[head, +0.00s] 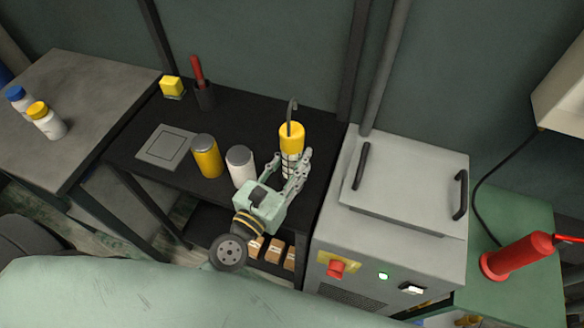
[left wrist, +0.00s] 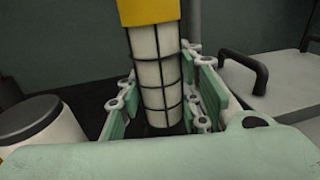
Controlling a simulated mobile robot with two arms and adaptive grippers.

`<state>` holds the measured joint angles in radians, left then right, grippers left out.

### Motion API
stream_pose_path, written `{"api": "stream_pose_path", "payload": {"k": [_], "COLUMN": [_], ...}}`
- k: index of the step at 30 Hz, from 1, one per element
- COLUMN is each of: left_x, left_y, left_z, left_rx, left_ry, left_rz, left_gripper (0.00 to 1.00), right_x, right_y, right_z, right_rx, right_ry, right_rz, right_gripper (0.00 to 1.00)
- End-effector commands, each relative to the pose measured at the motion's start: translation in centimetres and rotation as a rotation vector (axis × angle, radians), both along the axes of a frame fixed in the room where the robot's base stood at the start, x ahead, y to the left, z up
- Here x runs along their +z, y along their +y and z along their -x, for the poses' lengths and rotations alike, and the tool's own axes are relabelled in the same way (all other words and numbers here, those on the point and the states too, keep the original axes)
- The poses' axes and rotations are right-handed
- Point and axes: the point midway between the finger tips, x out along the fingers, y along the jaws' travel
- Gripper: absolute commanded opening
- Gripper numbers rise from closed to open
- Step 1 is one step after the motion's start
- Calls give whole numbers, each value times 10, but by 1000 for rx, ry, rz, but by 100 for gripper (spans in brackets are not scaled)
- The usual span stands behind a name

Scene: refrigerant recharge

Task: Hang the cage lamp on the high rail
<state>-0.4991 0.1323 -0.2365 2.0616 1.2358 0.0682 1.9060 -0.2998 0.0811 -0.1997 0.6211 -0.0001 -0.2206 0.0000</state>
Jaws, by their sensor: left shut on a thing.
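The cage lamp (head: 292,137) has a yellow top with a dark hook above it and a pale tube in a dark wire cage. In the left wrist view the caged tube (left wrist: 157,75) stands upright between my finger pads. My left gripper (head: 297,167) is shut on the caged part, over the right side of the black bench. I cannot tell whether the lamp's lower end touches the bench. The high rail cannot be made out in these views. My right gripper is not in view.
A white can (head: 240,167) and a yellow can (head: 206,158) stand left of my gripper. A grey machine (head: 405,190) with black handles is close on the right. Dark posts rise behind the bench.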

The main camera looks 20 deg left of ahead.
Motion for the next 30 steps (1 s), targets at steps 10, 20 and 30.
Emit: {"api": "stream_pose_path", "payload": {"k": [10, 20, 30], "left_x": [-4, -7, -4], "left_y": [0, 0, 0], "left_z": [0, 0, 0], "left_rx": [1, 1, 0], "left_ry": [-2, 0, 0], "left_rz": [0, 0, 0], "left_gripper": [0, 52, 52], "right_x": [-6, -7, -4], "right_y": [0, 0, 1], "right_z": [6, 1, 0], "right_rx": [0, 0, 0], "right_ry": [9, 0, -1], "right_rz": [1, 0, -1], "right_gripper": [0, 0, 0]}}
